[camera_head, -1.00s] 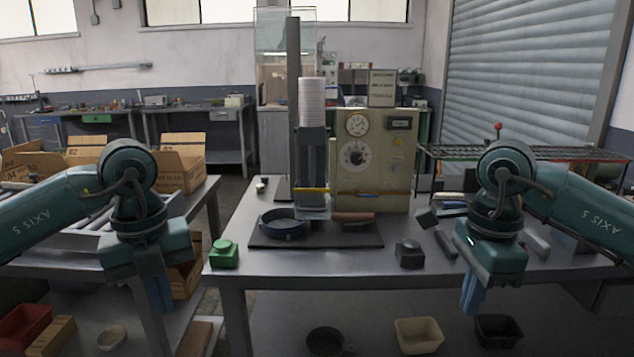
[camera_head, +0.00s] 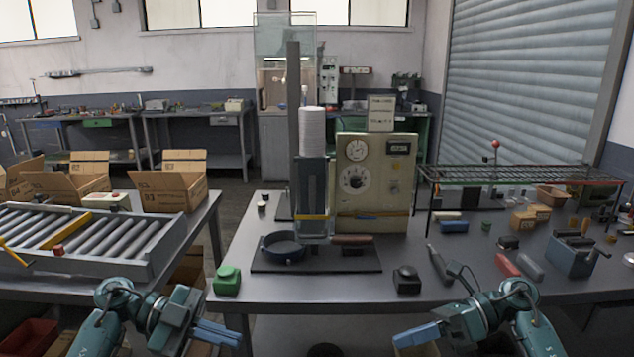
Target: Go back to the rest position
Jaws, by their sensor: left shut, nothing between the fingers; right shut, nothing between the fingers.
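My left gripper (camera_head: 218,334) is low at the front left, by the near edge of the tables, with its blue fingers pointing right. It is shut and empty. My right gripper (camera_head: 418,336) is low at the front right, at the near edge of the middle table, with its blue fingers pointing left. It is also shut and empty. Both are clear of every object on the table. A dark round pan (camera_head: 283,247) rests on a dark plate (camera_head: 318,262) under the press. The plate lies on the middle table (camera_head: 240,235).
A beige control box (camera_head: 373,190) with dials stands behind the plate. A green button (camera_head: 227,280) and a black button (camera_head: 407,280) sit near the front edge. A roller conveyor (camera_head: 90,235) and cardboard boxes (camera_head: 168,190) are at left. A wire rack (camera_head: 520,176) and tools are at right.

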